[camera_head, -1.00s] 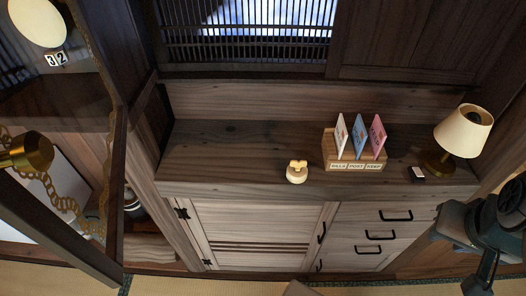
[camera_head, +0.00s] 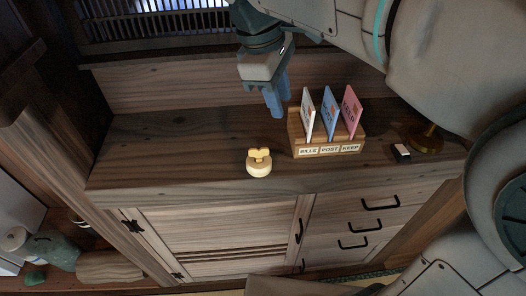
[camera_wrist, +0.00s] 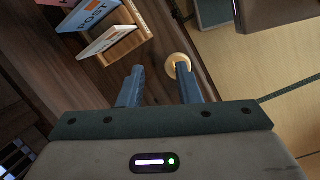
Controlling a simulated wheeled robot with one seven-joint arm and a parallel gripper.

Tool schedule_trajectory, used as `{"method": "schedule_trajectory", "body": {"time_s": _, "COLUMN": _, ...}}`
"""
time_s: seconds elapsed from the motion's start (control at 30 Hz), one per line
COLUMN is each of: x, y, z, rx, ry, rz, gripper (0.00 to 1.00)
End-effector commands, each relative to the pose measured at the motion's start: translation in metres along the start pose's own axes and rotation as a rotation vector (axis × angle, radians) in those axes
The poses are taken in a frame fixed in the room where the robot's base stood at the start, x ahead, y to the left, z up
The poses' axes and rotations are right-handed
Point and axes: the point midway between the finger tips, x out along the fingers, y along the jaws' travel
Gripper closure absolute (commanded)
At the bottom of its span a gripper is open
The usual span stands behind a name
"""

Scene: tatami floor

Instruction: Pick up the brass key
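The brass key (camera_head: 260,154) is a small yellow-gold shape on a round cream stand (camera_head: 258,171) near the front edge of the cabinet top. In the wrist view the stand (camera_wrist: 172,59) shows just past my right-hand fingertip, with the key (camera_wrist: 182,67) small and partly hidden there. My gripper (camera_head: 277,108) points downward above the cabinet top, behind the stand and left of the letter holder. Its two blue-grey fingers (camera_wrist: 160,72) are apart in the wrist view, with nothing between them. It does not touch the key.
The wooden letter holder (camera_head: 330,153) with several cards stands close to the right of my gripper. A small black-and-white block (camera_head: 401,152) and a brass lamp base (camera_head: 427,141) stand farther right. The cabinet top (camera_head: 170,150) is clear to the left.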

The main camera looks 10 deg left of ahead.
Motion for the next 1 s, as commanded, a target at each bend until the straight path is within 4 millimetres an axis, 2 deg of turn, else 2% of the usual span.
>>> {"method": "schedule_trajectory", "body": {"time_s": 0.03, "x": 0.007, "y": -0.007, "z": -0.027, "rx": -0.111, "ry": -0.026, "rz": 0.005, "gripper": 0.69}}
{"method": "schedule_trajectory", "body": {"time_s": 0.1, "x": 0.002, "y": -0.014, "z": -0.049, "rx": -0.236, "ry": -0.062, "rz": 0.008, "gripper": 0.69}}
{"method": "schedule_trajectory", "body": {"time_s": 0.2, "x": -0.004, "y": -0.024, "z": -0.072, "rx": -0.368, "ry": -0.101, "rz": 0.008, "gripper": 0.69}}
{"method": "schedule_trajectory", "body": {"time_s": 0.3, "x": -0.008, "y": -0.032, "z": -0.086, "rx": -0.447, "ry": -0.125, "rz": 0.006, "gripper": 0.69}}
{"method": "schedule_trajectory", "body": {"time_s": 0.47, "x": 0.0, "y": -0.035, "z": -0.089, "rx": -0.487, "ry": -0.141, "rz": 0.005, "gripper": 0.69}}
{"method": "schedule_trajectory", "body": {"time_s": 0.8, "x": 0.061, "y": -0.032, "z": -0.08, "rx": -0.484, "ry": -0.141, "rz": 0.003, "gripper": 0.69}}
{"method": "schedule_trajectory", "body": {"time_s": 1.0, "x": 0.075, "y": -0.031, "z": -0.078, "rx": -0.484, "ry": -0.138, "rz": 0.005, "gripper": 0.69}}
